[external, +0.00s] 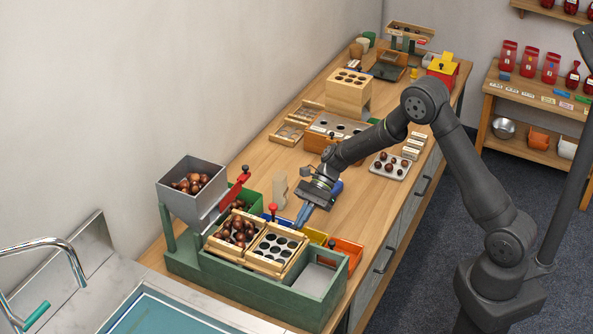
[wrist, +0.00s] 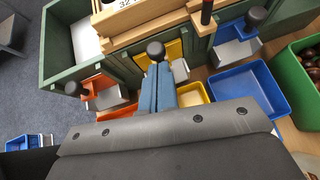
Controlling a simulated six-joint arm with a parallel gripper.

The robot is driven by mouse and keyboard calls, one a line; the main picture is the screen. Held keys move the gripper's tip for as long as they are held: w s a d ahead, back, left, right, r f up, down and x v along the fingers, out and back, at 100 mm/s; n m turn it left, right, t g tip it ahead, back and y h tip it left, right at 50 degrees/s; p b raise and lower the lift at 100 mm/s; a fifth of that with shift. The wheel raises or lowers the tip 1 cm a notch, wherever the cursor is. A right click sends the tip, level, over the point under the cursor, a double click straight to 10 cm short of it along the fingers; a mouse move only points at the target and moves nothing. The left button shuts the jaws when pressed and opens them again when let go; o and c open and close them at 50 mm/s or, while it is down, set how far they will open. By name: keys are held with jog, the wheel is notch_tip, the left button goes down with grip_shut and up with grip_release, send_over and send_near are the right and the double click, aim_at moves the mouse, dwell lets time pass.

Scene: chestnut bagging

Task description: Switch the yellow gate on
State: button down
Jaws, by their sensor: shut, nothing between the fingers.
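In the wrist view the yellow gate (wrist: 174,50) is a yellow panel in the green machine's front, with a black round knob (wrist: 155,49) and a grey block beside it. A yellow bin (wrist: 192,94) lies below it. In the external view the yellow bin (external: 316,236) is partly hidden behind the machine. My gripper (wrist: 157,68) has blue fingers pressed together with nothing between them. Their tips are right at the yellow gate's knob; I cannot tell whether they touch it. In the external view my gripper (external: 301,217) points down beside the machine's bin side.
An orange gate's knob (wrist: 74,89) is on the left and a blue gate's knob (wrist: 257,16) on the right in the wrist view. A blue bin (wrist: 252,86) and a green bin with chestnuts (wrist: 290,75) lie to the right. The green machine (external: 250,283) carries wooden trays.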

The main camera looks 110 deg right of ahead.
notch_tip(320, 180, up, 3)
jog(key=shift+f, duration=0.15)
jog(key=s+d+r, duration=0.2)
jog(key=s+d, duration=0.4)
jog(key=s, duration=0.3)
jog(key=shift+d+r, duration=0.35)
jog(key=shift+r, duration=0.05)
